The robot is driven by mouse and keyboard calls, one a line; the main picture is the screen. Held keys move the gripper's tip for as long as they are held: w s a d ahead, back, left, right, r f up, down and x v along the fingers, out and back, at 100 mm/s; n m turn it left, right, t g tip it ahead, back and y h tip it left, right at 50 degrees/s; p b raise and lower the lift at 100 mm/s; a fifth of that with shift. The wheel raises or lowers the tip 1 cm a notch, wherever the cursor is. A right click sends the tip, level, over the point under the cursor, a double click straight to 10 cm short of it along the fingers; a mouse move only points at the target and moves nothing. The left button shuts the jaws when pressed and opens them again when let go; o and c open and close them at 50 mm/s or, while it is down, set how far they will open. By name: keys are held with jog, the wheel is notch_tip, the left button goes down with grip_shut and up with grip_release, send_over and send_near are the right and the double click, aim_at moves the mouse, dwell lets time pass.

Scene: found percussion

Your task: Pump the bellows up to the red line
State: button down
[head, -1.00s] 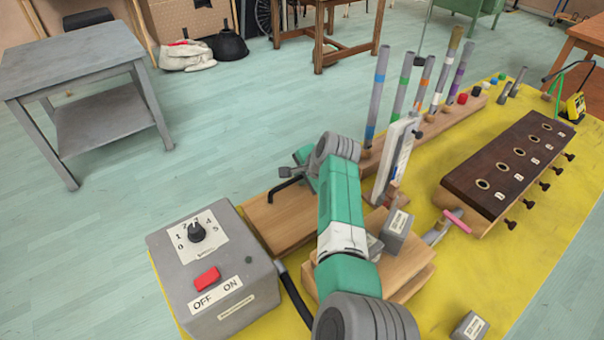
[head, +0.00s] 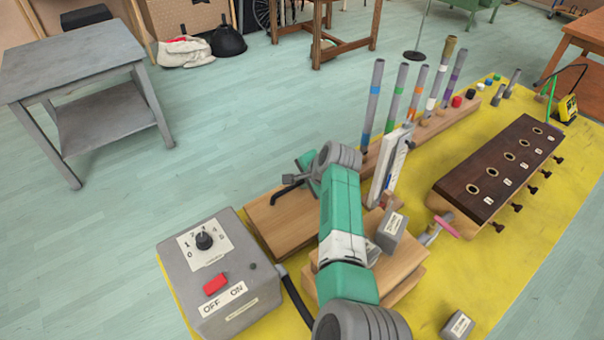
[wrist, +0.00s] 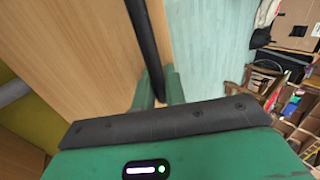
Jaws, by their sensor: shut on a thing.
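My gripper (head: 305,165) is low over a wooden board left of the white panel. In the wrist view its green fingers (wrist: 158,92) are closed around a long black bar (wrist: 143,40), which looks like the black bent handle (head: 285,191) in the head view. What looks like the bellows is a stack of wooden boards (head: 405,268), partly behind my arm. Grey labelled blocks (head: 392,227) sit on it. The upright white panel (head: 393,167) behind it may be its gauge; I cannot make out a red line or the level.
A grey box (head: 222,276) with a dial and red switch stands at the front left. Upright pipes (head: 398,95) stand in a wooden rail behind. A dark wooden block with holes (head: 497,168) lies to the right. A loose grey block (head: 457,325) rests on the yellow tabletop (head: 470,275).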

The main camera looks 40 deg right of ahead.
jog(key=shift+s+r+p, duration=0.5)
jog(key=shift+r+p, duration=0.05)
jog(key=shift+p, duration=0.4)
jog(key=shift+f, duration=0.15)
jog(key=c, duration=1.4)
grip_release()
jog(key=shift+o, duration=0.2)
jog(key=p+v, duration=0.3)
jog(key=v, duration=0.5)
jog(key=shift+p, duration=0.4)
